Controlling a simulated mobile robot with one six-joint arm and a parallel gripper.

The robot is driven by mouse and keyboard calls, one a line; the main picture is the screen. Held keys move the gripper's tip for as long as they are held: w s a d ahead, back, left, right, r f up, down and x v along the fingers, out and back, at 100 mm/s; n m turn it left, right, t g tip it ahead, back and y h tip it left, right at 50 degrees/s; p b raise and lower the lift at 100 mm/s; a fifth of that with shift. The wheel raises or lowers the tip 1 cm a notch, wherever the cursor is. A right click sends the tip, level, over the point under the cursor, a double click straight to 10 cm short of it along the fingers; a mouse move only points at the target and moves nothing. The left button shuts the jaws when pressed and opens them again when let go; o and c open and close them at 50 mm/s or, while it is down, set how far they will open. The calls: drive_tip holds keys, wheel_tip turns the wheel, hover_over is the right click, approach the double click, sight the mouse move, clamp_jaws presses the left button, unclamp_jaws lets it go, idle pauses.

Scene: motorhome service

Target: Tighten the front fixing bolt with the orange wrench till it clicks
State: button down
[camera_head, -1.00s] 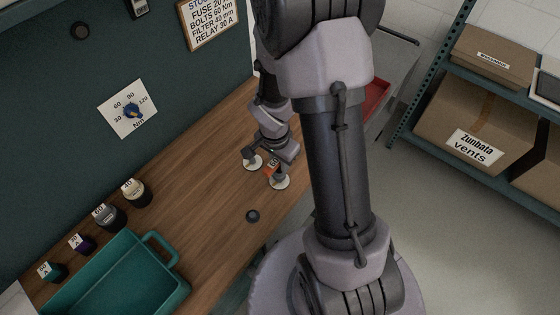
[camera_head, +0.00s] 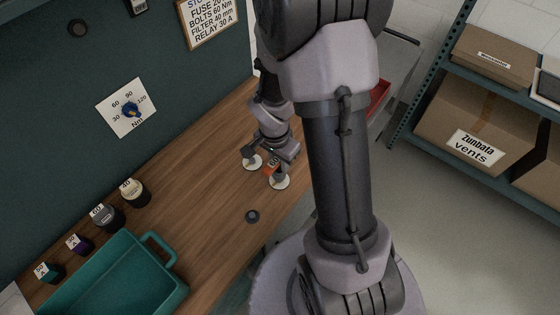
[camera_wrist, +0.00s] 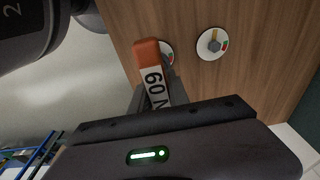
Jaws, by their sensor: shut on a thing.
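My gripper (camera_wrist: 152,100) is shut on the orange wrench (camera_wrist: 147,55), whose white label reads "60 N" before it is cut off. In the head view the wrench (camera_head: 272,168) is a small orange patch under my wrist. Two round white discs lie on the bench. The wrench's end overlaps the disc nearer the bench edge (camera_head: 280,183); that disc (camera_wrist: 168,46) is partly hidden in the wrist view, and whether the wrench sits on its bolt cannot be told.
A blue dial (camera_head: 132,109) marked 30 to 120 Nm and a sign (camera_head: 210,18) reading "BOLTS 60 Nm" are on the wall. A teal tray (camera_head: 160,250), several labelled jars and a small dark round piece (camera_head: 252,216) stand on the wooden bench (camera_head: 215,195). Shelves with boxes (camera_head: 475,120) stand right.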

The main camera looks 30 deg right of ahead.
drive_tip(key=shift+f+b, duration=1.25)
drive_tip(key=shift+b, duration=0.25)
drive_tip(key=shift+f+m+b, duration=0.1)
drive_tip(key=shift+m+b, duration=0.2)
drive_tip(key=shift+b, duration=0.15)
drive_tip(key=shift+m+b, duration=1.4)
drive_tip(key=shift+b, duration=0.25)
drive_tip(key=shift+m+b, duration=0.4)
drive_tip(key=shift+b, duration=0.05)
drive_tip(key=shift+m, duration=0.4)
drive_tip(key=shift+g, duration=0.3)
drive_tip(key=shift+b, duration=0.4)
